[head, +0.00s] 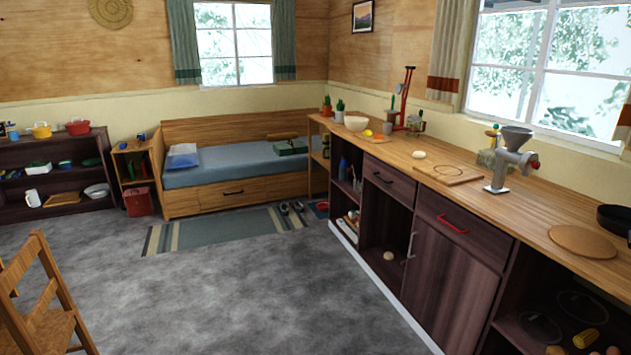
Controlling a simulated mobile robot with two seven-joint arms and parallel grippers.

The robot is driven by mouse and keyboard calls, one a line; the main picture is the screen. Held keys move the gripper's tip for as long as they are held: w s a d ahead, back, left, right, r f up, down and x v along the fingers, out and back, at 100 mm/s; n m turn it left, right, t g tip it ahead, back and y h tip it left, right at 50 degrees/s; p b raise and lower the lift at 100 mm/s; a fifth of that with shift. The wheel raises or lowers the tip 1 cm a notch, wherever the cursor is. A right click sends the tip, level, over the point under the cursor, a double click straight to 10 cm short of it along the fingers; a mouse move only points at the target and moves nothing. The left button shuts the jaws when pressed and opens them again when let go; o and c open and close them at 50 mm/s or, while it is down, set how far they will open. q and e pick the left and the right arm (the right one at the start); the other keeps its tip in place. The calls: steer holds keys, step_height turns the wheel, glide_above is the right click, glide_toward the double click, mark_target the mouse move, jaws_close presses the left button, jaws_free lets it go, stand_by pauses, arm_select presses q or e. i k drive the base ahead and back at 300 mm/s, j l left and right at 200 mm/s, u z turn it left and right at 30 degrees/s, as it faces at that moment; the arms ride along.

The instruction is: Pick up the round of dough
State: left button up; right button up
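A small pale round (418,154) that looks like dough lies on the wooden counter (545,208), just behind a square wooden board (449,173). A second pale round lump (388,256) lies low in the open dark cabinet below the counter; I cannot tell whether it is dough too. Neither of my grippers shows in the head view.
A metal grinder (511,160) stands on the counter right of the board, with a round board (582,241) nearer. A bowl (356,123) stands farther back. A wooden chair (40,300) is at lower left. The grey floor (240,290) before the cabinets is clear.

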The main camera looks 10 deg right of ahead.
mark_target(417, 155)
steer(key=i, duration=5.65)
steer(key=i+z, duration=0.2)
steer(key=z, duration=3.5)
